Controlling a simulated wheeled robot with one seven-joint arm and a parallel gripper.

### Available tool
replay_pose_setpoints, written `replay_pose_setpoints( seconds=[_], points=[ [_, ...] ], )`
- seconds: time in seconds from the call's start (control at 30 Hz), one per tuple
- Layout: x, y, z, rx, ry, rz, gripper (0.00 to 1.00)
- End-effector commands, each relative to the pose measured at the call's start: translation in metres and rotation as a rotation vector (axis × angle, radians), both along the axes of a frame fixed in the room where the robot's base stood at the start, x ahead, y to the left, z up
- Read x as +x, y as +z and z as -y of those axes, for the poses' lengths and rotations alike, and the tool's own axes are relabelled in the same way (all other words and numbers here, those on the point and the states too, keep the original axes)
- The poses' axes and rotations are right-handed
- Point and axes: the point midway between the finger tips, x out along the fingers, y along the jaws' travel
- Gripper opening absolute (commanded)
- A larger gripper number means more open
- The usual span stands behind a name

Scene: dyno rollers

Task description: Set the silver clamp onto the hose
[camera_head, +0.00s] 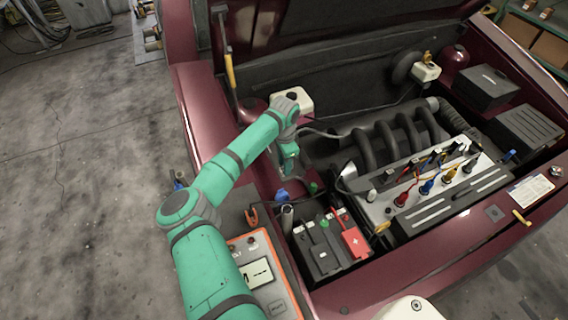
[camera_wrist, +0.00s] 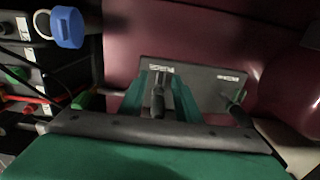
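My gripper (camera_wrist: 162,98) points at a dark grey panel with two small white labels in the wrist view. Its two green fingers stand apart. A thin dark-handled piece (camera_wrist: 158,97) lies between them, in front of the panel; I cannot tell whether it is the silver clamp or whether the fingers touch it. A second dark piece (camera_wrist: 236,108) is to the right, under the other label. In the head view, my gripper (camera_head: 289,162) is down inside the left side of the engine bay. A grey hose (camera_head: 322,133) appears to run from near the white reservoir toward the engine.
A white reservoir (camera_head: 292,101) is beside my wrist. A battery (camera_head: 325,245) with red and black parts and the engine (camera_head: 440,185) are to the right. A blue cap (camera_wrist: 67,27) shows at upper left in the wrist view. The maroon car body (camera_head: 205,95) borders the bay.

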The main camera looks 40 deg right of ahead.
Motion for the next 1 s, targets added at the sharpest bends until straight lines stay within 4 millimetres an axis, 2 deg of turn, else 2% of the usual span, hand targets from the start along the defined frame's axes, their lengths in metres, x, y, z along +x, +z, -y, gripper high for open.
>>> replay_pose_setpoints(
  seconds=[0.17,0.3,0.53,0.8,1.0],
  points=[
    [0.001,0.0,-0.001,0.0,0.001,0.0,0.3],
    [0.001,0.0,-0.001,0.0,0.002,0.0,0.0],
    [0.0,0.002,-0.001,0.0,0.002,-0.001,0.0],
    [0.0,0.029,-0.001,-0.001,0.002,-0.001,0.0],
    [0.001,0.031,-0.002,0.001,0.003,-0.002,0.0]
  ],
)
